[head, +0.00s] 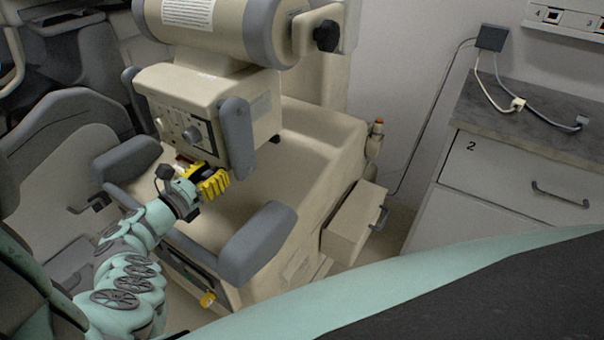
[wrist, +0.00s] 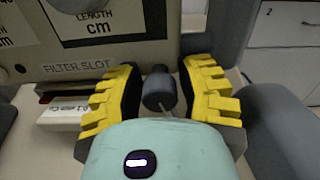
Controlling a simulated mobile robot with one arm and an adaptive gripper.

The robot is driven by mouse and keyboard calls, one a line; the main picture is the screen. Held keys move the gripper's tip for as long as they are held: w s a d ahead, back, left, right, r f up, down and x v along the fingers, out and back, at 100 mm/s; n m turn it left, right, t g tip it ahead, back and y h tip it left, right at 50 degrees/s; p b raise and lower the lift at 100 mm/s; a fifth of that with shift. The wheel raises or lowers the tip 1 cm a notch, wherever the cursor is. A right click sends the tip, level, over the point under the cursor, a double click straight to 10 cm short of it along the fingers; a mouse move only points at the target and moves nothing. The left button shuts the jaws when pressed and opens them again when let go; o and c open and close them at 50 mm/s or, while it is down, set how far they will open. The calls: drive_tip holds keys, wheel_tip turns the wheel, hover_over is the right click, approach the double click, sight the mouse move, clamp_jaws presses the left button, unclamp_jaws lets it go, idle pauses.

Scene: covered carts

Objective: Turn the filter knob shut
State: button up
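My gripper (head: 204,174) is just below the front panel of the cream-coloured machine in the head view. In the wrist view my gripper (wrist: 161,70) has its two yellow ribbed fingers apart. A dark grey cylindrical knob (wrist: 158,90) shows between them, with a narrow gap visible on its right; I cannot tell whether the left finger touches it. It is likely the filter knob, but no label on it shows. The panel's "FILTER SLOT" label (wrist: 77,68) is left of the fingers, above a white block (wrist: 62,113) with a red strip. In the head view the fingers hide the knob.
A round dial (head: 193,135) is on the panel above the gripper. Grey padded arms (head: 257,242) flank the machine's base. A counter (head: 530,115) with cables stands at the right wall.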

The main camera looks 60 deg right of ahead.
clamp_jaws()
drive_tip(key=shift+m, duration=0.3)
drive_tip(key=m+b, duration=0.2)
drive_tip(key=m, duration=0.1)
drive_tip(key=shift+s+f+m, duration=0.1)
drive_tip(key=shift+f+m, duration=0.05)
drive_tip(key=shift+m, duration=0.15)
drive_tip(key=m+b, duration=0.3)
drive_tip(key=m, duration=0.1)
drive_tip(key=shift+d+f+m, duration=0.1)
drive_tip(key=shift+m, duration=0.3)
drive_tip(key=m+b, duration=0.3)
drive_tip(key=shift+s+m+b, duration=0.1)
drive_tip(key=shift+m+b, duration=1.25)
drive_tip(key=shift+m, duration=0.55)
drive_tip(key=shift+r, duration=0.2)
